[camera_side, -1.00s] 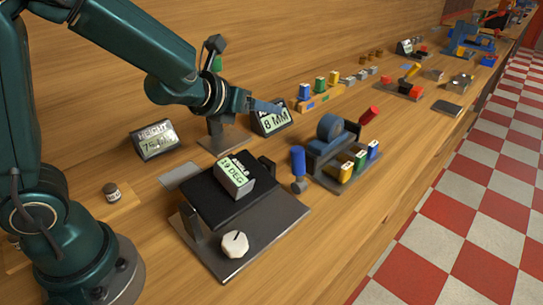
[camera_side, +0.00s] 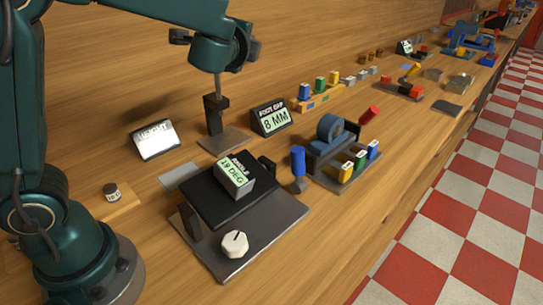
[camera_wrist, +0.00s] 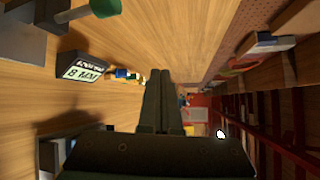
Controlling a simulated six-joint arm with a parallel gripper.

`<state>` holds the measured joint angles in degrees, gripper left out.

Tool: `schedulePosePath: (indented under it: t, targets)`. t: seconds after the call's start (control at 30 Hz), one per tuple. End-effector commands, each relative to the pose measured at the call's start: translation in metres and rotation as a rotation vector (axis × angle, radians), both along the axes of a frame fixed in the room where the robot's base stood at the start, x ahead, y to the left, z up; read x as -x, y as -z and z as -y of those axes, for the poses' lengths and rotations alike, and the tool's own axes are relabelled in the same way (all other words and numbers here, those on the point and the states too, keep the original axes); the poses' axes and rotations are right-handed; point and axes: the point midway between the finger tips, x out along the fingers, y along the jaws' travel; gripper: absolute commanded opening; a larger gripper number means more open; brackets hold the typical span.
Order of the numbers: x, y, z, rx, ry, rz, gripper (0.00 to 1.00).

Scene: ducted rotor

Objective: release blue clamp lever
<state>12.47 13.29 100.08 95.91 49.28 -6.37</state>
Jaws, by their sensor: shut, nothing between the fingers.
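The blue lever handle (camera_side: 298,160) stands nearly upright on a grey pivot (camera_side: 299,186), at the left of the grey fixture (camera_side: 318,170) that holds a blue ring (camera_side: 330,129). A red lever handle (camera_side: 368,115) tilts up at the fixture's far side. My gripper (camera_wrist: 162,78) is shut and empty in the wrist view, with its fingers pointing along the bench. In the side view its fingers are hard to make out beside my wrist, above and to the left of the blue handle and well apart from it. I cannot pick out the blue handle in the wrist view.
A black post (camera_side: 215,112) with a thin rod rises below my wrist. The 8 MM sign (camera_side: 272,118) stands beside it; it also shows in the wrist view (camera_wrist: 83,71). A dark plate with a 19 DEG block (camera_side: 235,180) and white knob (camera_side: 235,243) lies in front.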

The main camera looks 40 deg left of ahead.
Motion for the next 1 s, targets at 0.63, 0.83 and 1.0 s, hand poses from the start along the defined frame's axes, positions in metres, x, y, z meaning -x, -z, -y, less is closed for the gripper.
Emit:
schedulePosePath:
  t: [0.63,0.83,1.0]
  targets:
    - [0.084,0.082,0.268,1.152,-0.634,0.033,0.0]
    - [0.083,0.092,0.27,1.138,-0.617,0.019,0.0]
    - [0.072,0.114,0.259,1.135,-0.62,0.02,0.0]
